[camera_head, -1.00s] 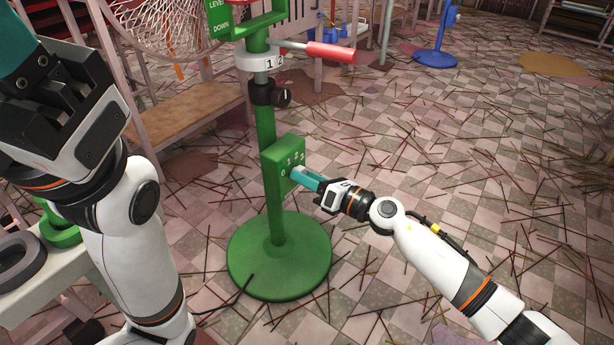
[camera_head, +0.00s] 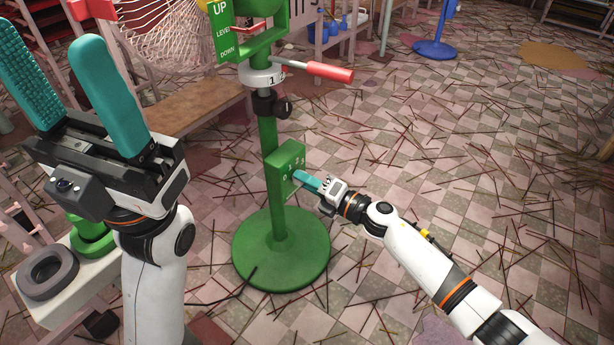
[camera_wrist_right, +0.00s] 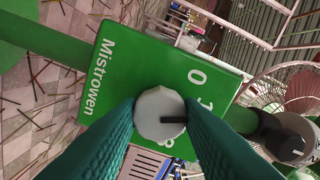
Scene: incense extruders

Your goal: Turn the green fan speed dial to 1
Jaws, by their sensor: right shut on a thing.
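The green fan stand's control box (camera_head: 285,165) has numbers on its face and sits low on the pole. In the right wrist view its green panel (camera_wrist_right: 120,75) reads "Mistrowen", with a 0 and a partly hidden row of numbers. The speed dial (camera_wrist_right: 160,105) is a round grey knob with a black pointer line toward picture right, near the partly covered 1; the exact setting is hard to tell. My right gripper (camera_head: 300,178) is shut on the dial, one teal finger on each side. My left gripper (camera_head: 45,50) is open and empty, raised at the left, away from the fan.
The fan's round green base (camera_head: 282,250) stands on a tiled floor strewn with sticks. Higher on the pole are a white numbered collar (camera_head: 262,75) and a red-handled lever (camera_head: 328,71). A white table (camera_head: 70,285) with a grey ring is at lower left.

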